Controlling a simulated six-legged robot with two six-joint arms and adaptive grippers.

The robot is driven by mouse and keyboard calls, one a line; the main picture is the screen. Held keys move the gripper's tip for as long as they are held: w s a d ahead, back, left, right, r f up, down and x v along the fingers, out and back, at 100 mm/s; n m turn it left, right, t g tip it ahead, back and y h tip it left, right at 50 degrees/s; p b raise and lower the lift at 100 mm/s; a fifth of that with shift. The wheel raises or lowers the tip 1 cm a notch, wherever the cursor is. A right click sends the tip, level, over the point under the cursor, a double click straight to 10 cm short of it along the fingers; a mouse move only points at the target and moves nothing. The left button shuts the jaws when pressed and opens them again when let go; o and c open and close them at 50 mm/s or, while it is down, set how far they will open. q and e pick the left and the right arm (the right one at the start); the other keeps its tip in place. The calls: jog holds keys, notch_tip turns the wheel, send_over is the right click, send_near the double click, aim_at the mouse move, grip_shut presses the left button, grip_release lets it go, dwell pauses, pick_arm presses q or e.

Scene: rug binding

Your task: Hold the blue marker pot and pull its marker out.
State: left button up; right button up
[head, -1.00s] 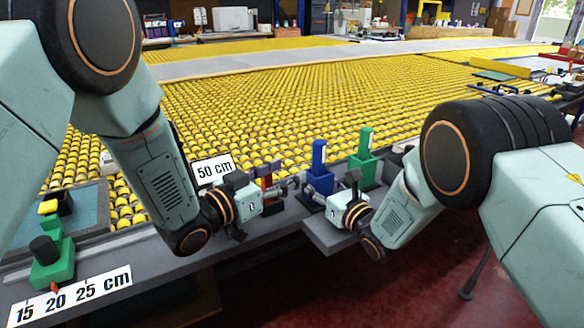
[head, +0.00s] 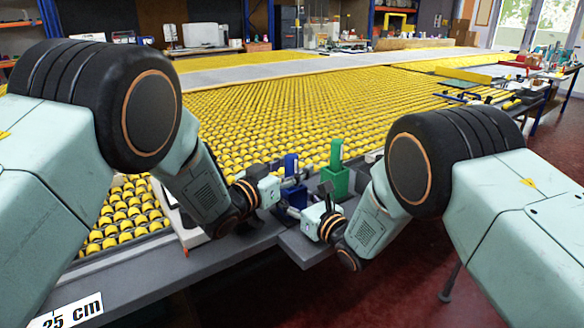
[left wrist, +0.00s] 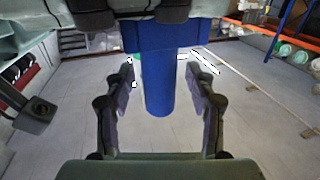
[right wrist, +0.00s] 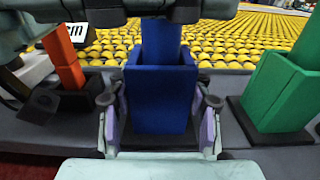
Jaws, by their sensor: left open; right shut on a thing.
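The blue marker pot (head: 294,196) stands on the bench's front edge, and the blue marker (head: 291,164) stands upright in it. In the right wrist view the pot (right wrist: 160,95) sits between the fingers of my right gripper (right wrist: 160,125), which is shut on it from the front. The marker (right wrist: 161,42) rises from its top. My left gripper (left wrist: 160,105) is open. In its wrist view the marker's shaft (left wrist: 173,85) lies between the two fingers, with gaps on both sides. The wider blue pot (left wrist: 172,38) shows at the top of that view.
A green pot with a green marker (head: 335,178) stands just right of the blue one. An orange marker in a dark holder (right wrist: 65,62) is to the left in the right wrist view. The yellow roller table (head: 300,110) extends behind.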

pick_arm(q)
jog(key=shift+c, duration=0.5)
grip_shut()
dwell(0.4)
jog(key=shift+r, duration=0.1)
jog(key=shift+r, duration=4.15)
pick_arm(e)
jog(key=o, duration=1.4)
jog(key=shift+v, duration=3.75)
